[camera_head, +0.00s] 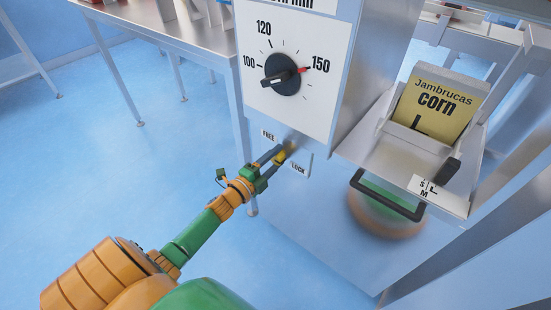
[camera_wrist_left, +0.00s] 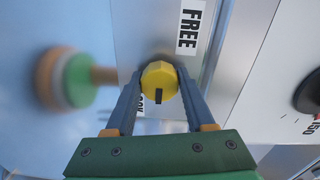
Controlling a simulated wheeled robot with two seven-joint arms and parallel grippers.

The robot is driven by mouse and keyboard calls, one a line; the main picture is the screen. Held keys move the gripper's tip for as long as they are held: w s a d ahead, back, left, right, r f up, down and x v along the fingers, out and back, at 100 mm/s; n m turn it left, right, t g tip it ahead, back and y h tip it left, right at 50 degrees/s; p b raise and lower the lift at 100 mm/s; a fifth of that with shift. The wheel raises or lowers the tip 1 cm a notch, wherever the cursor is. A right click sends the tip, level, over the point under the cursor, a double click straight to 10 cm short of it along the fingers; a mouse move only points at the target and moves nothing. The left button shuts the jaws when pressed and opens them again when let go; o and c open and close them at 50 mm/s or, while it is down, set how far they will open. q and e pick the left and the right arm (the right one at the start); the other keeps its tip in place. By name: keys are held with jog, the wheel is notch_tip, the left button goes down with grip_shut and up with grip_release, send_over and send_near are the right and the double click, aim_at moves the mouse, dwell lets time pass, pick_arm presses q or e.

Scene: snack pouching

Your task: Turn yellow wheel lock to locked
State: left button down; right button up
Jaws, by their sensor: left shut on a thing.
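The yellow wheel lock (camera_head: 282,157) is a small knob on the front of the metal machine, between the FREE label (camera_head: 268,135) and the LOCK label (camera_head: 298,169). In the left wrist view the yellow wheel lock (camera_wrist_left: 159,77) sits between the two fingers of my left gripper (camera_wrist_left: 159,88). A short dark mark on the knob points down in that view, and the LOCK label is mostly hidden behind knob and finger. The FREE label (camera_wrist_left: 189,27) is clear at upper right. In the head view my left gripper (camera_head: 278,154) is shut on the knob. My right gripper is not in view.
Above the lock is a dial panel (camera_head: 313,105) with a black dial knob (camera_head: 281,73) and a red mark near 150. At right, a yellow corn pouch (camera_head: 432,105) stands in a holder, near a black handle (camera_head: 388,197). A metal table (camera_head: 150,22) stands behind at left.

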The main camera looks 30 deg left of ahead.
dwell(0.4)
pick_arm(q)
jog(key=shift+c, duration=1.3)
grip_release()
jog(key=s+p, duration=0.1)
jog(key=s, duration=0.6)
jog(key=shift+a, duration=0.3)
jog(key=shift+r, duration=0.1)
